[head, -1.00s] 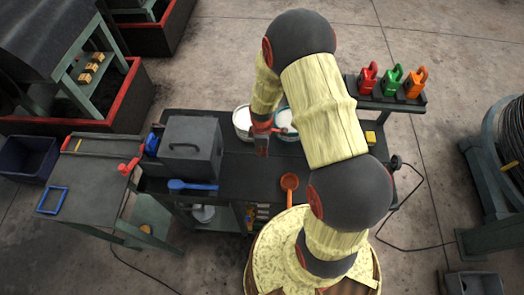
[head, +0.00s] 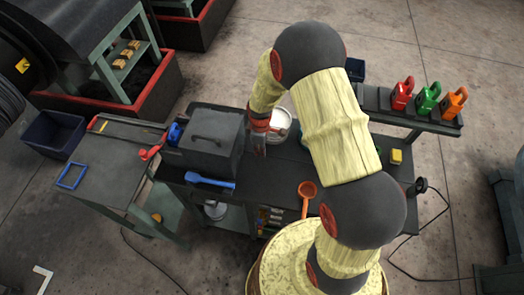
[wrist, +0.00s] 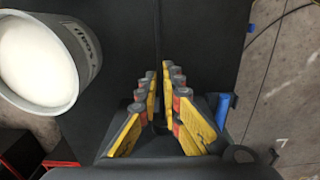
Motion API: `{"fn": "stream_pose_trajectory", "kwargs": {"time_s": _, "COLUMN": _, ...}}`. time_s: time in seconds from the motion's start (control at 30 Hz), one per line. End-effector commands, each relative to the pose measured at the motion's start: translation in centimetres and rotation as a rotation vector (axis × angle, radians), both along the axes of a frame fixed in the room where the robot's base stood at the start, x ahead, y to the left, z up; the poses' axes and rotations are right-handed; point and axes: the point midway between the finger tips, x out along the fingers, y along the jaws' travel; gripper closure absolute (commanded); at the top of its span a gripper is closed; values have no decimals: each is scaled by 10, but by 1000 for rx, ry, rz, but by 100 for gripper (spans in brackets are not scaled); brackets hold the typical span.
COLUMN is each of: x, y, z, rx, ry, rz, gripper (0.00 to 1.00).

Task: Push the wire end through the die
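My gripper (head: 258,145) hangs over the dark bench, just right of the grey lidded box (head: 212,140). In the wrist view, its two yellow-and-grey fingers (wrist: 163,90) stand apart with a gap between them, and I see nothing held. A dark bench surface lies beyond the fingertips. A large dark drum (head: 65,30) stands at the top left. I cannot make out the wire end or the die in either current view.
A white-filled pot (head: 281,123) stands beside my gripper and also shows in the wrist view (wrist: 38,60). A blue tool (head: 210,181) and an orange ladle (head: 306,195) lie on the bench front. Red, green and orange padlock-like blocks (head: 428,98) stand on the right shelf.

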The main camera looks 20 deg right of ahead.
Motion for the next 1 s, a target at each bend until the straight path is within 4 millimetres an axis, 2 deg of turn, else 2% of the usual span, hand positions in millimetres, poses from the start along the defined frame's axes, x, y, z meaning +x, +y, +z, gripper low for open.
{"fn": "stream_pose_trajectory", "kwargs": {"time_s": 0.27, "x": -1, "y": 0, "z": 0, "rx": 0, "ry": 1, "rz": 0, "gripper": 76}}
{"fn": "stream_pose_trajectory", "kwargs": {"time_s": 0.63, "x": -1, "y": 0, "z": 4, "rx": 0, "ry": 1, "rz": 0, "gripper": 76}}
{"fn": "stream_pose_trajectory", "kwargs": {"time_s": 0.77, "x": 0, "y": 0, "z": 21, "rx": 0, "ry": -1, "rz": 0, "gripper": 76}}
{"fn": "stream_pose_trajectory", "kwargs": {"time_s": 1.0, "x": 1, "y": 0, "z": 70, "rx": 0, "ry": -2, "rz": 0, "gripper": 76}}
